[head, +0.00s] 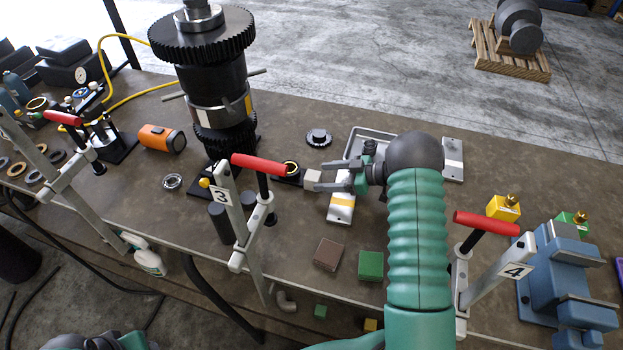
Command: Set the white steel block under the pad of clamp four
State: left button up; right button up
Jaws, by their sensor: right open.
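A small white-grey block (313,180), which looks like the white steel block, sits on the bench right of clamp three. My right gripper (328,177) is open beside it, fingers pointing left at the block. Whether the fingertips reach around its sides is hard to tell. Clamp four (515,270) stands at the right front of the bench, with a red handle (486,223) and a "4" plate. Its pad is not clearly visible; my right arm covers the area left of it. My left gripper is not in view; only teal parts of my arm show at the lower left.
Clamp three (221,196) and a tall black gear stack (210,80) stand left of the block. A silver plate (341,208), a brown block (328,254) and a green block (371,265) lie near my right arm. A blue vise (565,275) stands right of clamp four.

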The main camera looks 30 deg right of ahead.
aim_at(320, 178)
jog(key=x, duration=0.1)
jog(key=p+x, duration=0.1)
jog(key=x, duration=0.3)
jog(key=shift+d+f, duration=0.35)
jog(key=shift+w+a, duration=0.15)
jog(key=shift+a, duration=0.1)
jog(key=shift+a+r, duration=0.1)
jog(key=shift+a, duration=0.05)
jog(key=shift+a+r, duration=0.1)
jog(key=c, duration=0.4)
jog(key=shift+d, duration=0.35)
jog(key=c, duration=0.9)
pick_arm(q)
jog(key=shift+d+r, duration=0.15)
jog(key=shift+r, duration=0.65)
pick_arm(e)
grip_shut()
jog(key=shift+a, duration=0.1)
